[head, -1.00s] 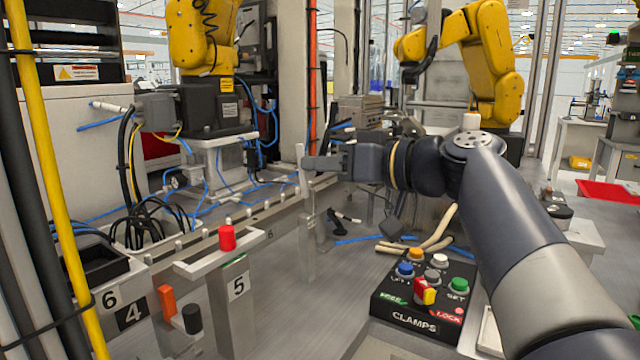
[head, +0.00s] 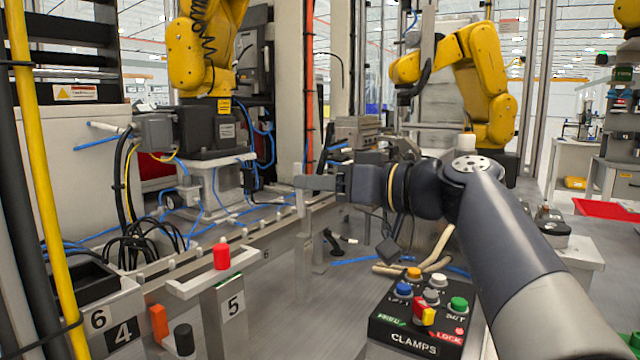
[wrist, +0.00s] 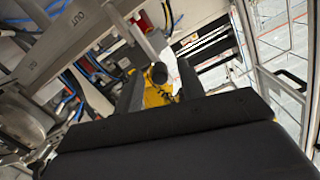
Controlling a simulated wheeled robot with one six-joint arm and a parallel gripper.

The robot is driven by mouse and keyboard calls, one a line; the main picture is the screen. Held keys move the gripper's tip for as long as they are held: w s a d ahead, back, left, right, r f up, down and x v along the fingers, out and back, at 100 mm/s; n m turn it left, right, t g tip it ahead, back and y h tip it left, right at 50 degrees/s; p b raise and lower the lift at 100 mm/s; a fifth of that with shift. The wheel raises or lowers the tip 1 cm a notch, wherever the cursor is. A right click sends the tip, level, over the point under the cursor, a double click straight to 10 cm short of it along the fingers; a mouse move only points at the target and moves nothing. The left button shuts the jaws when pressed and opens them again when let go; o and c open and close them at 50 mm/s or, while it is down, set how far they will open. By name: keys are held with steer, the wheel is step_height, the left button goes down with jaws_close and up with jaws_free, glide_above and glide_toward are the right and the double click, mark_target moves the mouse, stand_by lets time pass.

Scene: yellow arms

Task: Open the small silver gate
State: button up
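A narrow upright silver piece (head: 303,255), which looks like the small gate, stands by the end of the silver rail in the middle of the head view. My gripper (head: 299,183) points left at its top end, touching or very close; I cannot tell which. In the wrist view the two dark fingers of my gripper (wrist: 158,92) stand apart with a gap between them. A dark round knob end (wrist: 157,73) and a silver bar (wrist: 140,40) show near the gap. Whether the fingers surround any part of the gate is unclear.
A black CLAMPS button box (head: 415,318) lies below my arm. A post marked 5 (head: 232,305) with a red knob (head: 221,256) stands at front left. Cables lie behind the rail. Yellow robot arms (head: 200,45) stand behind.

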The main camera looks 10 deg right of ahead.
steer(key=shift+d, duration=0.1)
steer(key=p+v, duration=0.1)
steer(key=v, duration=0.9)
steer(key=shift+s+d+p, duration=0.2)
steer(key=shift+s+p, duration=0.1)
steer(key=b+x, duration=0.1)
steer(key=x, duration=0.9)
steer(key=shift+w+a+b, duration=0.3)
stand_by(0.4)
steer(key=f+p+v, duration=0.1)
steer(key=p+v, duration=0.1)
steer(key=v, duration=0.9)
steer(key=w+a+r+h+p, duration=0.1)
steer(key=w+a, duration=0.6)
steer(key=a, duration=0.2)
steer(key=shift+g+p, duration=0.4)
